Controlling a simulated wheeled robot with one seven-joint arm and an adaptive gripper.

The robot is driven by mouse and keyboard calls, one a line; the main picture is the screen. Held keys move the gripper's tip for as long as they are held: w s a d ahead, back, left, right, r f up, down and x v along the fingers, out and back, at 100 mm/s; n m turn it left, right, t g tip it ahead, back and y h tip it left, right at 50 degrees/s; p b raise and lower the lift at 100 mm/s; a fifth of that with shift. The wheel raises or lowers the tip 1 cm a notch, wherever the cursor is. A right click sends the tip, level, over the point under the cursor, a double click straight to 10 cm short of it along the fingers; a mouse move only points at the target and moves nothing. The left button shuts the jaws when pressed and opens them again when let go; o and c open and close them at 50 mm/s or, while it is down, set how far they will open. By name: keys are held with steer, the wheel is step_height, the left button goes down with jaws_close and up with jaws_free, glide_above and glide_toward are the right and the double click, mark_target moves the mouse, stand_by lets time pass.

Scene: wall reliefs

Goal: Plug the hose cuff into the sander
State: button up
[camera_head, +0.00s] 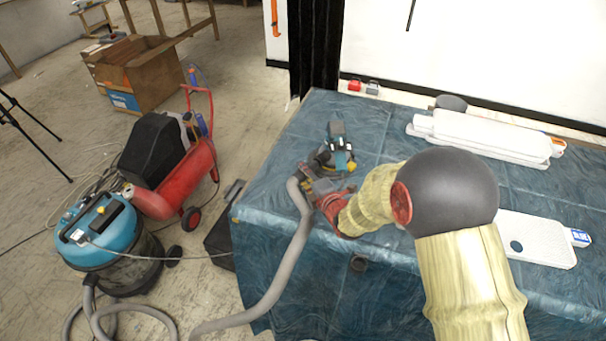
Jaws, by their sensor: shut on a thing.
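The sander (336,152), dark with teal and yellow parts, stands on the blue-covered table (310,290), just beyond my gripper. My gripper (308,178) is shut on the end of the grey hose (287,262), close to the near side of the sander. The hose cuff is mostly hidden by the fingers. I cannot tell whether cuff and sander touch. The hose hangs over the table's left edge down to the floor. My arm covers the middle right of the table.
A blue vacuum (100,240), a red compressor (175,180) and a dark case (222,235) stand on the floor left of the table. White panels (485,135) lie at the table's back right, another white piece (535,240) nearer. The table's front left is clear.

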steer(key=shift+w+d, duration=0.55)
steer(key=shift+w+d, duration=0.2)
steer(key=shift+w, duration=0.05)
steer(key=shift+w+d, duration=0.25)
steer(key=o, duration=1.2)
steer(key=shift+s, duration=0.1)
steer(key=v, duration=1.2)
